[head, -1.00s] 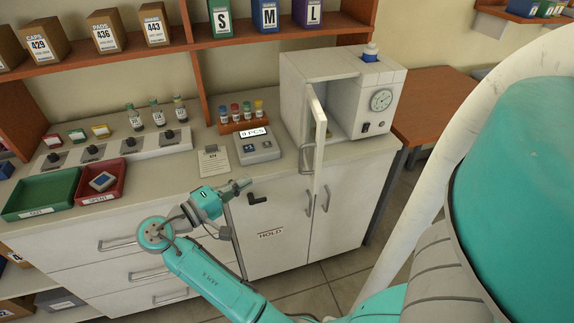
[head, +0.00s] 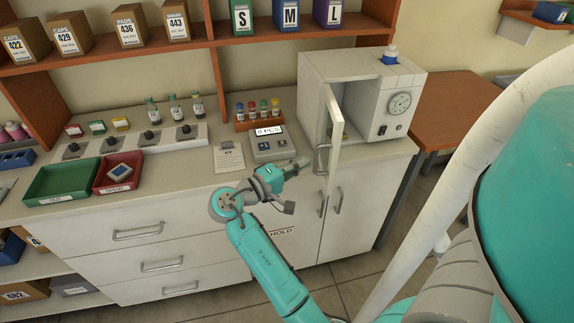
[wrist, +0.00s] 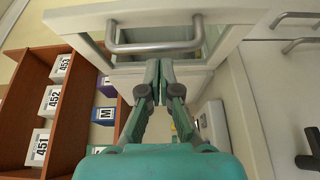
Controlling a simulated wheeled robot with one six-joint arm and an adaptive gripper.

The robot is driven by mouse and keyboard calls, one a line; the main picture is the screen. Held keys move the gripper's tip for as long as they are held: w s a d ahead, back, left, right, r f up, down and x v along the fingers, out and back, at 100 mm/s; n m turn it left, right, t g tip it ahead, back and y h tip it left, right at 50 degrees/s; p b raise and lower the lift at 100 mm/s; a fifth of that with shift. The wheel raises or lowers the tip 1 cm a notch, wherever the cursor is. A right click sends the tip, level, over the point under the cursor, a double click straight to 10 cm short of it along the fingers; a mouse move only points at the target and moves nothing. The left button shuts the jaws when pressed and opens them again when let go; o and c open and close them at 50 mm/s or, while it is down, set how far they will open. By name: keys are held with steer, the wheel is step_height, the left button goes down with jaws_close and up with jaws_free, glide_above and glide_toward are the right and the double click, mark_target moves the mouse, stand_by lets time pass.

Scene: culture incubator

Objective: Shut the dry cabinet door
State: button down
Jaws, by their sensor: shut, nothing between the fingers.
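The dry cabinet (head: 400,88) is a white box with a round dial, standing on the counter at the right in the head view. Its door (head: 335,122) stands open, swung out towards me, with a bar handle (head: 317,160) on it. My gripper (head: 303,163) is shut and empty, just left of the door handle in the head view. In the wrist view the shut fingertips (wrist: 159,68) lie just below the grey handle (wrist: 155,38) in the picture, close to the door (wrist: 90,18). I cannot tell whether they touch it.
A scale (head: 270,144) and a rack of coloured-cap vials (head: 257,124) sit left of the cabinet. Shelves with boxes stand behind. A brown table (head: 455,110) is at the right.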

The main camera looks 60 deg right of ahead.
steer(key=shift+s+d, duration=0.1)
steer(key=shift+s, duration=0.2)
steer(key=shift+s, duration=0.1)
